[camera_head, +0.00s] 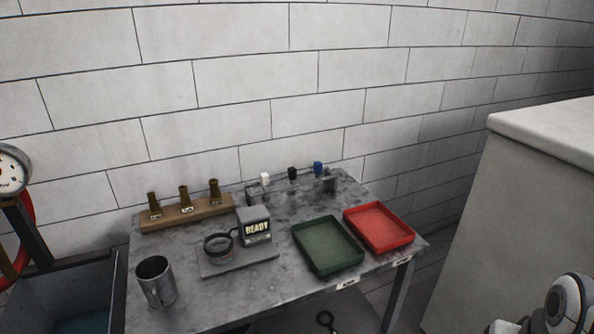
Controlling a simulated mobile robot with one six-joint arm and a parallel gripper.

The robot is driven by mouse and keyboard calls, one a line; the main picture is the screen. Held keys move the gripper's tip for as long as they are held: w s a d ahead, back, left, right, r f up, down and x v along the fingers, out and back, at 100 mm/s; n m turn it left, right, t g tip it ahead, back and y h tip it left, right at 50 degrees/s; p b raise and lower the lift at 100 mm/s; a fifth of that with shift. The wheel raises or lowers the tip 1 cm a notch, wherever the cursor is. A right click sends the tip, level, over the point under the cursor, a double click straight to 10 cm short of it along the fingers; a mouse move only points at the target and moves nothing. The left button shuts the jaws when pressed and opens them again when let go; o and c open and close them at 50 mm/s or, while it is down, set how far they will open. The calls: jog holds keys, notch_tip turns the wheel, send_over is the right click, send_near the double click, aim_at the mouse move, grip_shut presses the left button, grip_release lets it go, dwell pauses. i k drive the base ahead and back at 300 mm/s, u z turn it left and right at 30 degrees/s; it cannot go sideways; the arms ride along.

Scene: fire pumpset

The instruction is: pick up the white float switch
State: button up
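The white float switch (265,179) appears to be the small white piece at the left end of a low grey rack (310,187) at the back of the metal table. A black piece (292,172) and a blue piece (318,167) stand to its right on the same rack. The lower part of the white piece is too small to make out. White links of my own arm show at the bottom right corner. My gripper is not in view.
The grey table (205,303) holds a wooden block (188,217) with brass pieces, a device reading READY (256,228), a metal mug (156,280), a green tray (327,246) and a red tray (379,226). A brick wall stands behind; a pale cabinet (520,200) stands right.

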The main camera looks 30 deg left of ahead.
aim_at(265, 180)
jog(key=u, duration=0.6)
jog(key=i, duration=0.8)
jog(key=u, duration=0.45)
jog(key=k, duration=0.9)
jog(key=u, duration=0.15)
jog(key=i, duration=1.4)
jog(key=z, duration=0.05)
